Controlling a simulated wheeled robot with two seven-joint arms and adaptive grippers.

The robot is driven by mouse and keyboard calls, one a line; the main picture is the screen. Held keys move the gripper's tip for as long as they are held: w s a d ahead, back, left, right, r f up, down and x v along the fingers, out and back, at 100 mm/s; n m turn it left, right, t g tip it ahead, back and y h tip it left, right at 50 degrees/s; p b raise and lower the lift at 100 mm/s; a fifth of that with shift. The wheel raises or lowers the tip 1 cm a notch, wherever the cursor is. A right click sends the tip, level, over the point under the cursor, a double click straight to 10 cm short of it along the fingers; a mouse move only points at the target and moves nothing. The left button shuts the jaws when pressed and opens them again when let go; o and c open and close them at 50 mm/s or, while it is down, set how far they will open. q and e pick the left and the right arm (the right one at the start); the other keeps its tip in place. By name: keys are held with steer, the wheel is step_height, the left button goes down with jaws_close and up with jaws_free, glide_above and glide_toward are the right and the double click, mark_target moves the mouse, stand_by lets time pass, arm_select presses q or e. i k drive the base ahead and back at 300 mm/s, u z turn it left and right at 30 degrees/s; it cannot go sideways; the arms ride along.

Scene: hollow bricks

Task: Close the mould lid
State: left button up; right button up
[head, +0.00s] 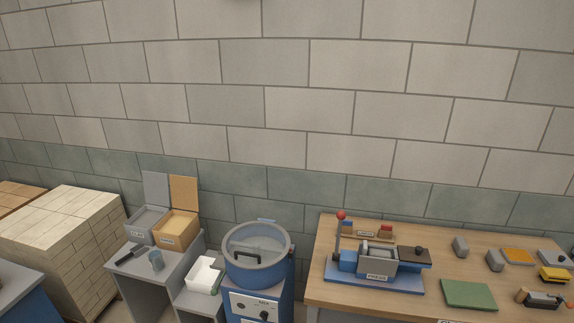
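The press with the mould (378,254) stands on a blue base (345,278) on the wooden table at the right of the head view. The mould is a small grey box with a label on its front. A dark flat plate (422,262) with a black knob reaches out to the right of the box and looks like the lid, swung aside. The inside of the box is too small to make out. An upright lever with a red knob (341,215) stands at the press's left. Neither of my grippers is in view.
On the wooden table (460,242) lie a green mat (468,294), grey blocks (494,260) and a yellow item (555,274). A blue mixer (258,272) stands left of the table. Further left are open bins (175,230) and a pallet of bricks (70,240).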

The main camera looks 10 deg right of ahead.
mark_target(419, 255)
steer(key=z, duration=1.45)
steer(key=i, duration=0.7)
steer(key=u, duration=0.1)
